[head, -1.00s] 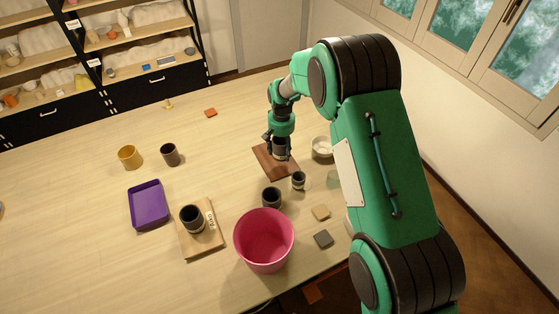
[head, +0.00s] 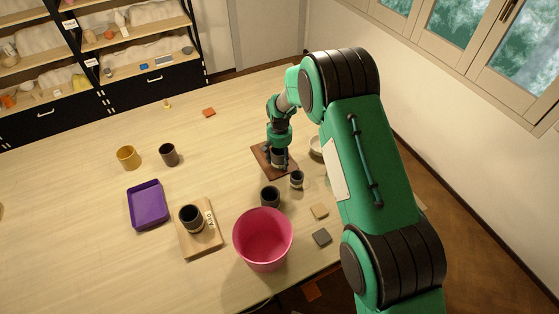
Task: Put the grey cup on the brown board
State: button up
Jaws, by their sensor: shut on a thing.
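The brown board (head: 258,153) lies flat on the table, right of the middle in the head view. My gripper (head: 278,153) points down over it, shut on the grey cup (head: 279,160). The cup is dark and upright, and the fingers hide part of it. It is at or just above the board, near its middle; I cannot tell if its base touches.
A small dark cup (head: 297,179) and another dark cup (head: 270,197) stand close in front of the board. A pink bucket (head: 263,239) is nearer. A light board (head: 205,244) bears a dark cup (head: 190,218). A purple tray (head: 148,205) lies left. A pale bowl (head: 316,147) stands right.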

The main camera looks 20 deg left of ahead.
jog(key=shift+f, duration=0.65)
jog(key=shift+f, duration=0.15)
jog(key=o, duration=1.4)
jog(key=shift+c, duration=0.2)
notch_tip(320, 180, up, 12)
jog(key=b, duration=0.1)
